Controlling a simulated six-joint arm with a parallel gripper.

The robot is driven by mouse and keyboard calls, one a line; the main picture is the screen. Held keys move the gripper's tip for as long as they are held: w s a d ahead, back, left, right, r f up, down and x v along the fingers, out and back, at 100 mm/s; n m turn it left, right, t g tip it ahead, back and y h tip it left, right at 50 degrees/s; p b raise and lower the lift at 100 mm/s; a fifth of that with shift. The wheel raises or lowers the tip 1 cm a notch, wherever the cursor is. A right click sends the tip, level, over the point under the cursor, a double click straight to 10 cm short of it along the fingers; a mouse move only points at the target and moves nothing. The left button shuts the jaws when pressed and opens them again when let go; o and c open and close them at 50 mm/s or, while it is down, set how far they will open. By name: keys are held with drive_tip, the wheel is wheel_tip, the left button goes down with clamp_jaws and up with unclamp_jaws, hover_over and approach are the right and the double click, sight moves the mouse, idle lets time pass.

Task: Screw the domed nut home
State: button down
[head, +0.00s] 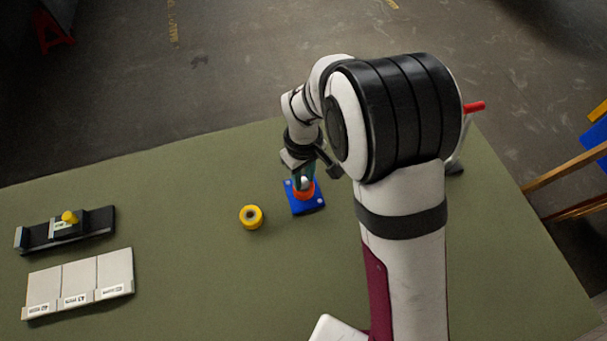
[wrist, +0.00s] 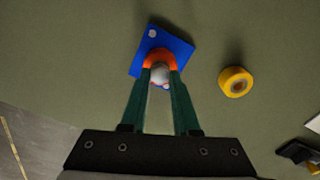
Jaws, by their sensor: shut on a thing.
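The domed nut shows as a pale silver dome (wrist: 160,75) between my green fingertips in the wrist view. It also shows in the head view (head: 305,183), partly covered by my fingers. My gripper (wrist: 161,68) points down and is shut on it. An orange round part (wrist: 158,55) lies at the fingertips, over a blue square plate (wrist: 182,48) on the table. The blue plate (head: 309,207) shows below the gripper in the head view. The thread and any gap under the nut are hidden.
A yellow ring (head: 251,217) lies on the green table (head: 200,285), left of the blue plate. At the far left are a black fixture with a yellow knob (head: 70,217) and a labelled pale tray (head: 80,284). The table between them is clear.

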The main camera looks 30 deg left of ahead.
drive_tip(key=m, duration=0.4)
drive_tip(key=shift+m, duration=0.3)
drive_tip(key=m, duration=0.3)
drive_tip(key=shift+m, duration=1.8)
drive_tip(key=m, duration=0.5)
drive_tip(key=shift+f, duration=0.1)
drive_tip(key=m, duration=0.7)
drive_tip(key=shift+m, duration=0.3)
drive_tip(key=m, duration=0.7)
drive_tip(key=c, duration=0.9)
unclamp_jaws()
drive_tip(key=shift+o, duration=0.2)
